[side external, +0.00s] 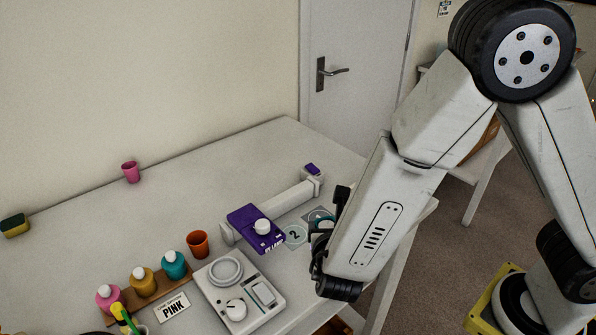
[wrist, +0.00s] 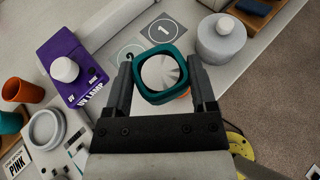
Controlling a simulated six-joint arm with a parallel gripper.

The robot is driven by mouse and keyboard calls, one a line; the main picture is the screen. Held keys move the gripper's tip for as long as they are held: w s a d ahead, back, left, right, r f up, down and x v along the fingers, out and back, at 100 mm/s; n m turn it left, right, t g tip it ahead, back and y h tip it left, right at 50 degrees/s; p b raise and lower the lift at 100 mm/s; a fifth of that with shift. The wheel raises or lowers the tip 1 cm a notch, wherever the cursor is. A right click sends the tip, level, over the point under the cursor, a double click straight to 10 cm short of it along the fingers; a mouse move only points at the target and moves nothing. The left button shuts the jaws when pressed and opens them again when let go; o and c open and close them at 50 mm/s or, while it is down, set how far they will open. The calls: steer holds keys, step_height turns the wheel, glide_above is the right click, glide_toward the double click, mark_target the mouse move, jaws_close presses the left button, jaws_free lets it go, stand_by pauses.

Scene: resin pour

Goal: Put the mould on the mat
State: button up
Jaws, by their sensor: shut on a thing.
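The mould (wrist: 139,83) is a teal rounded-square frame with a pale grey, fan-patterned inside. My gripper (wrist: 160,70) is shut on it, one finger on each side, in the wrist view. In the side view my gripper (side external: 325,235) is at the table's right edge and hides most of the mould. Flat grey squares with numbered circles lie on the table: square 1 (wrist: 155,39) is beyond the mould, and square 2 (side external: 295,236) is left of my gripper, partly covered in the wrist view. I cannot tell which one is the mat.
A purple UV lamp (side external: 254,226) stands left of the squares. A lidded grey pot (wrist: 222,45) stands right of square 1. A scale (side external: 238,290), an orange cup (side external: 198,244) and several bottles are at the front left. The back left table is mostly clear.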

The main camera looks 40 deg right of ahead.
steer(key=s+d+f+m+g+h, duration=0.2)
steer(key=s+d+m+g+h, duration=0.1)
steer(key=s+d+m+g, duration=1.15)
steer(key=s+a+m+g+y, duration=0.2)
steer(key=a+m+g+y, duration=0.3)
steer(key=m+g+y, duration=0.5)
steer(key=w+a+r+m+t+y, duration=0.2)
steer(key=w+a+m+t+y, duration=0.4)
steer(key=m+y, duration=0.65)
steer(key=w+r+m+t+y, duration=0.2)
steer(key=w+r+m+t, duration=0.1)
steer(key=w+m+t, duration=0.5)
steer(key=shift+d+r+m+y, duration=0.3)
steer(key=shift+m+y, duration=0.05)
steer(key=shift+m, duration=0.25)
steer(key=shift+w, duration=0.15)
